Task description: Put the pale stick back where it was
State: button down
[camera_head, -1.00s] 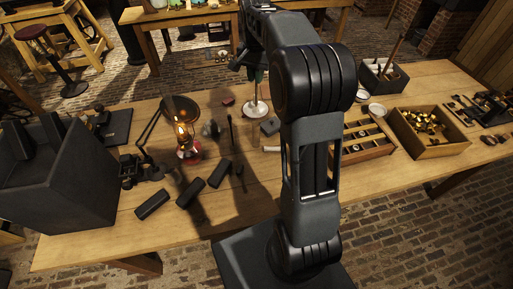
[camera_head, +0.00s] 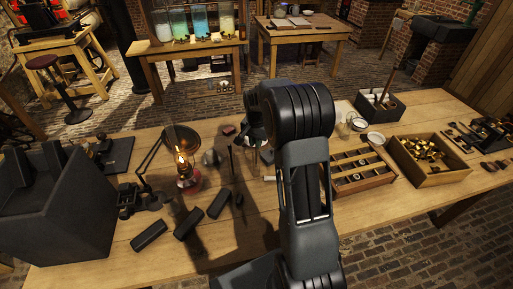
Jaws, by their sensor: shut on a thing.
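My gripper (camera_head: 254,138) is mostly hidden behind my own arm, above the middle of the table. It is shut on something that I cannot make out. A short pale piece (camera_head: 268,179) shows on the table just left of my arm; my arm hides its right end, so I cannot tell whether it is the pale stick. A dark box (camera_head: 381,107) at the back right holds an upright brown stick (camera_head: 387,84) and small pale things.
On the wooden table (camera_head: 100,262), a lit lamp (camera_head: 185,172) and dark blocks (camera_head: 187,222) lie left of my arm. A compartment tray (camera_head: 362,183), a box of brass pieces (camera_head: 430,172) and white dishes (camera_head: 375,139) stand right.

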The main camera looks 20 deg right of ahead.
jog(key=shift+f, duration=1.85)
jog(key=c, duration=1.1)
grip_release()
notch_tip(320, 180, up, 11)
jog(key=shift+r+b, duration=0.2)
jog(key=shift+b, duration=0.15)
jog(key=s+a+r+n+t, duration=0.1)
jog(key=s+a+r+n, duration=0.25)
jog(key=s, duration=0.25)
jog(key=s+a+r+n+t, duration=0.2)
jog(key=s+a+r, duration=0.15)
jog(key=s, duration=0.35)
jog(key=shift+s+a+f+n+t, duration=0.2)
jog(key=shift+s+a+f+n, duration=0.4)
jog(key=shift+s, duration=0.85)
jog(key=shift+s+a+f+n+t, duration=0.2)
jog(key=shift+s+a+f+n, duration=0.4)
jog(key=shift+s, duration=0.9)
jog(key=shift+s+a+f+n+t, duration=0.3)
jog(key=shift+s+n, duration=0.55)
jog(key=shift+s, duration=0.6)
jog(key=shift+r, duration=0.1)
